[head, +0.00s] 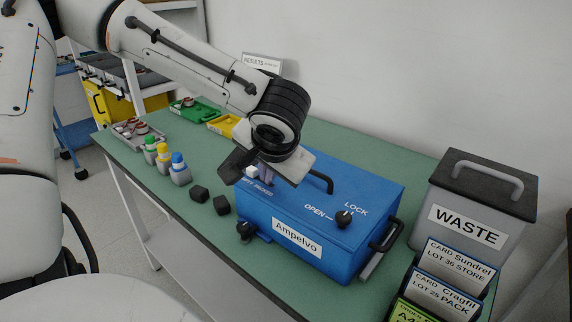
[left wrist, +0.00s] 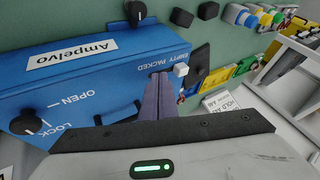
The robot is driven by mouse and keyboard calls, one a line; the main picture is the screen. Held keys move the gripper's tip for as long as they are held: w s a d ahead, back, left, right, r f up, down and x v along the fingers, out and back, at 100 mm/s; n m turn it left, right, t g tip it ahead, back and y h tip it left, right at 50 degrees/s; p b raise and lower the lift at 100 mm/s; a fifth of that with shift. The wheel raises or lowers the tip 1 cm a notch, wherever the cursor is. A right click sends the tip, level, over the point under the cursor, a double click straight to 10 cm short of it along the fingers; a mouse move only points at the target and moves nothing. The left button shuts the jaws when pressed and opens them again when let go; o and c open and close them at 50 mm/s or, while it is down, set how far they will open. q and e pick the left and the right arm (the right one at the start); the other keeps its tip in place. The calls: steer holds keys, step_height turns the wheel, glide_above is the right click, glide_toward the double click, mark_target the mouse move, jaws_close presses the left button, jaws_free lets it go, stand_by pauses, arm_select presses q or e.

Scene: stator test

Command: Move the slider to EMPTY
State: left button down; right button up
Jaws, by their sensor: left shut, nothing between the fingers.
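The blue box (head: 320,215) labelled Ampelvo stands on the green table. Its slider has a small white knob (head: 252,172), which also shows in the left wrist view (left wrist: 181,69). The knob appears at the EMPTY end of the EMPTY / PACKED lettering (left wrist: 140,66); the slot is mostly hidden by my gripper. My left gripper (head: 265,176) is shut and empty. In the left wrist view its purple fingertips (left wrist: 159,77) are beside the knob, on the PACKED side. I cannot tell whether they touch it. My right gripper is not in view.
An OPEN / LOCK knob (head: 344,218) and a black handle (head: 320,180) rise from the box lid. A WASTE bin (head: 478,195) and card holders (head: 450,275) stand right. Two black blocks (head: 222,205), several coloured-cap bottles (head: 178,170) and trays (head: 190,110) are left.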

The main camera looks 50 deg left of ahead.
arm_select(q)
steer(key=shift+w+d+r, duration=0.1)
steer(key=shift+d+r, duration=0.15)
steer(key=shift+d, duration=0.3)
steer(key=shift+d+r, duration=0.25)
steer(key=shift+d, duration=0.25)
steer(key=v, duration=0.9)
steer(key=shift+p, duration=0.45)
